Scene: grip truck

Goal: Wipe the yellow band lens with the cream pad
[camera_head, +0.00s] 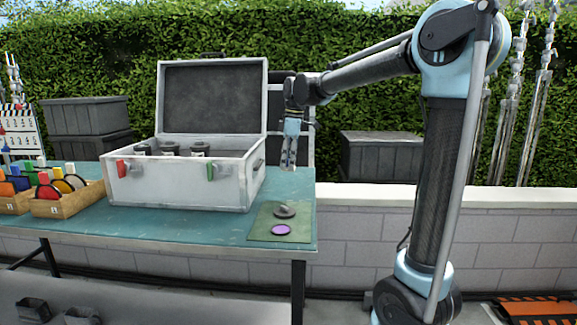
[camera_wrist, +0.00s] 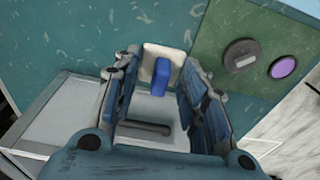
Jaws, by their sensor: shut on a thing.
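My gripper (camera_head: 289,155) hangs pointing down, right of the open case and above the table's right part. In the wrist view its fingers (camera_wrist: 157,85) stand either side of the cream pad (camera_wrist: 151,57), which has a blue handle (camera_wrist: 162,77). The gripper is shut on the pad, clear of the table. In the head view the pad is too small to make out clearly. Several dark cylinders with pale bands, seemingly lenses (camera_head: 170,149), stand in the case (camera_head: 180,188), their lower parts hidden by its front wall. I cannot make out a yellow band on any.
A green mat (camera_head: 262,222) lies at the table's front right corner with a grey round piece (camera_head: 285,211) and a purple disc (camera_head: 281,230). Wooden trays (camera_head: 67,204) of coloured pieces stand left. The case's raised lid (camera_head: 212,98) rises behind. Bare teal table (camera_head: 150,223) lies in front.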

